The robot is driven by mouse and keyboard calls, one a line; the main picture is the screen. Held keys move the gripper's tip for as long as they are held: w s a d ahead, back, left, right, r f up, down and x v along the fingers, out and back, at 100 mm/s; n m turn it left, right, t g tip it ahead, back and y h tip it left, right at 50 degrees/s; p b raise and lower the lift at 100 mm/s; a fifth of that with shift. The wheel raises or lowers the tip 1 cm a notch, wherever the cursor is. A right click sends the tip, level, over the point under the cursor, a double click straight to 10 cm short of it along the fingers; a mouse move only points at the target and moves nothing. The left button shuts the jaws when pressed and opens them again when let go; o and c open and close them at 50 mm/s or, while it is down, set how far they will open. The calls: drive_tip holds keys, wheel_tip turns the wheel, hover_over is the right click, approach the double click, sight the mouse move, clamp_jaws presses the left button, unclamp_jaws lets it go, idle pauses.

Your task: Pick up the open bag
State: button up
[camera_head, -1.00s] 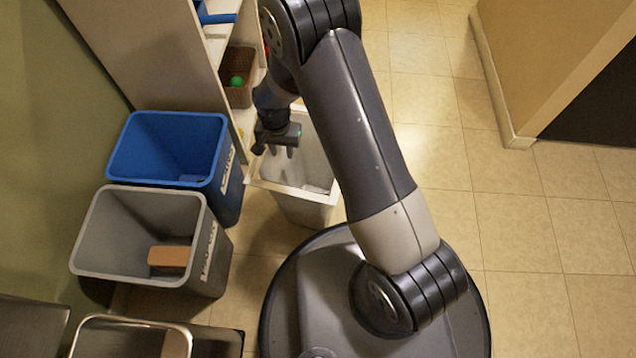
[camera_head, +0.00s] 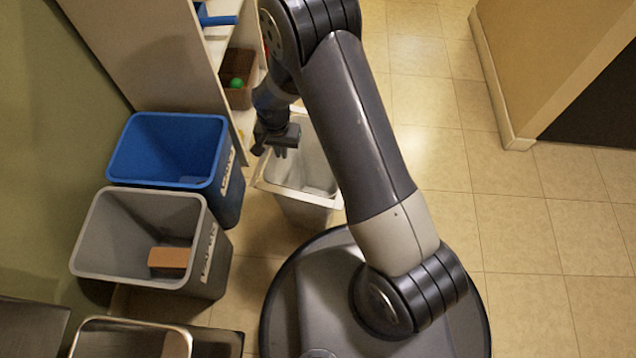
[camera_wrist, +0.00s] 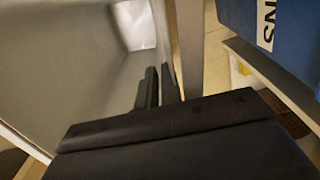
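The open bag (camera_head: 325,201) appears as the pale, open-topped lining of a small light-grey bin (camera_head: 305,213) on the floor. My gripper (camera_head: 281,153) points down at the bin's far left rim, with its fingers close together. In the wrist view, the two dark fingers (camera_wrist: 158,90) are near each other at the pale edge, and a thin strip of it runs down between them. The bag's inner wall (camera_wrist: 75,60) fills the left of that view. The exact contact is partly hidden by the fingers, and my arm covers the bin's right side.
A blue bin (camera_head: 230,170) and a grey bin (camera_head: 213,262) holding a brown block (camera_head: 169,257) stand to the left. A shelf with a brown basket (camera_head: 238,98) and green ball (camera_head: 237,83) is behind. Open tiled floor (camera_head: 520,240) lies to the right.

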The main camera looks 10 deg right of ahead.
drive_tip(key=o, duration=0.5)
